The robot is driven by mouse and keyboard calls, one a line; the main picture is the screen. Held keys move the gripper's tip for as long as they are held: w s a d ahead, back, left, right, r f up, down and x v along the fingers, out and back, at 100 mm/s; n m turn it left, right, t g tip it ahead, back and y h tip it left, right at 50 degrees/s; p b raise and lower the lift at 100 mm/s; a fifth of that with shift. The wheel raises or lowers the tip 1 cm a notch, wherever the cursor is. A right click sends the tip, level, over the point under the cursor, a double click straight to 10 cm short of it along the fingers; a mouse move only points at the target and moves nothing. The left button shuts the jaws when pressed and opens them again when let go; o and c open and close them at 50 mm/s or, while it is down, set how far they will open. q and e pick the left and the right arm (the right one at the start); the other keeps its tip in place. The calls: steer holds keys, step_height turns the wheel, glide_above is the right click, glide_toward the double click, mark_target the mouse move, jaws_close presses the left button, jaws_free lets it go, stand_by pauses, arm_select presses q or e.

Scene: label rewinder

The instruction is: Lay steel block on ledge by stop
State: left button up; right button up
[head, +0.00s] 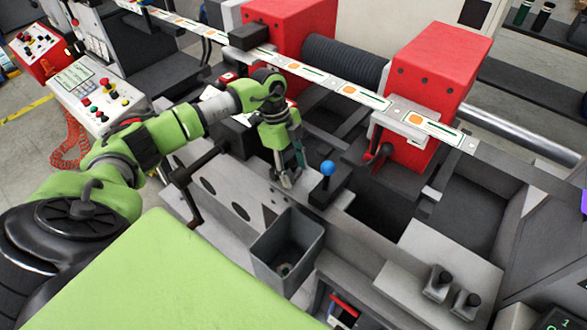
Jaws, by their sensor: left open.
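My left gripper (287,178) points down over the grey front beam of the machine (235,203), left of a blue-knobbed lever (327,169). Its fingers are apart, with their tips close to the beam top; I cannot tell whether they touch it. I cannot clearly pick out the steel block; anything small between or behind the fingers is hidden. A small light grey piece (344,199) lies just right of the lever's dark base, but I cannot tell if it is the block. Which edge is the ledge or the stop is not clear. My right gripper is out of view.
A grey open bin (287,251) hangs at the beam's front. A black crank handle (187,180) stands left of the gripper. Red housings (432,85) and a label strip (345,90) lie behind. A pale plate (415,265) with two knobbed grey blocks is at right.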

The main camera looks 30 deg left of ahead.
arm_select(q)
steer(key=b+v, duration=0.4)
steer(key=v, duration=0.8)
steer(key=shift+r, duration=0.2)
